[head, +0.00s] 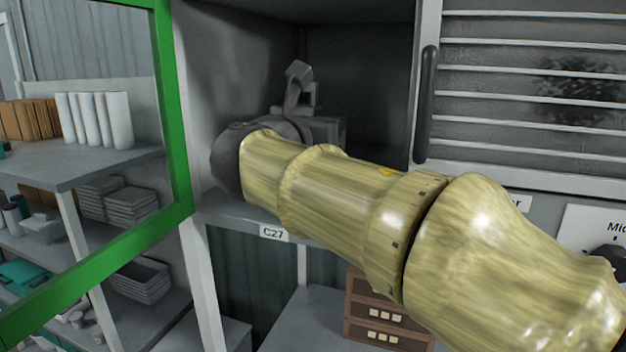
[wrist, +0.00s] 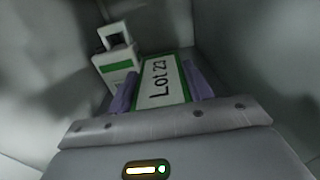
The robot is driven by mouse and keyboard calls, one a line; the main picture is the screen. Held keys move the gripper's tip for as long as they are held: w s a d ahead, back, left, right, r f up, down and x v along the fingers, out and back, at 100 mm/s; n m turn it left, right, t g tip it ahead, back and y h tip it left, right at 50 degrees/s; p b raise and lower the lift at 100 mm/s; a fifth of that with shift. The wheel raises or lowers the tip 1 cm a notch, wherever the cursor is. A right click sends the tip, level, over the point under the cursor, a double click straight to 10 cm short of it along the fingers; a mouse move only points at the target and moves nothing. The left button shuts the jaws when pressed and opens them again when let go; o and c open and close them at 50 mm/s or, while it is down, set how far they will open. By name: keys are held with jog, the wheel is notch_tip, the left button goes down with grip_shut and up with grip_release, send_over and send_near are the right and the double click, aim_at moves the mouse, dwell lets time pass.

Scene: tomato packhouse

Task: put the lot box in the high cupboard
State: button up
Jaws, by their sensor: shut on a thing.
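The lot box (wrist: 160,82), pale with green edges and marked "Lot 23", is between the two purple fingers of my gripper (wrist: 158,76) in the wrist view. My gripper is shut on it. In the head view, my arm reaches into the open high cupboard (head: 375,55), a grey compartment whose front shelf edge carries the label C27. My own wrist hides the lot box and the fingers there. I cannot tell from these views whether the box touches the cupboard floor.
A white, green-striped object (wrist: 116,62) with a dark opening stands left of the box in the wrist view. A green-framed glass door (head: 178,105) stands open at the left. A dark handle (head: 427,105) and slatted panel border the right. Wooden drawers (head: 375,310) sit below.

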jog(key=shift+f, duration=2)
jog(key=shift+f+p, duration=0.55)
jog(key=shift+f, duration=1.5)
jog(key=shift+s+f, duration=0.1)
jog(key=shift+f, duration=0.05)
jog(key=o, duration=1.1)
jog(key=shift+a, duration=0.1)
jog(key=b+v, duration=0.4)
jog(key=v, duration=0.8)
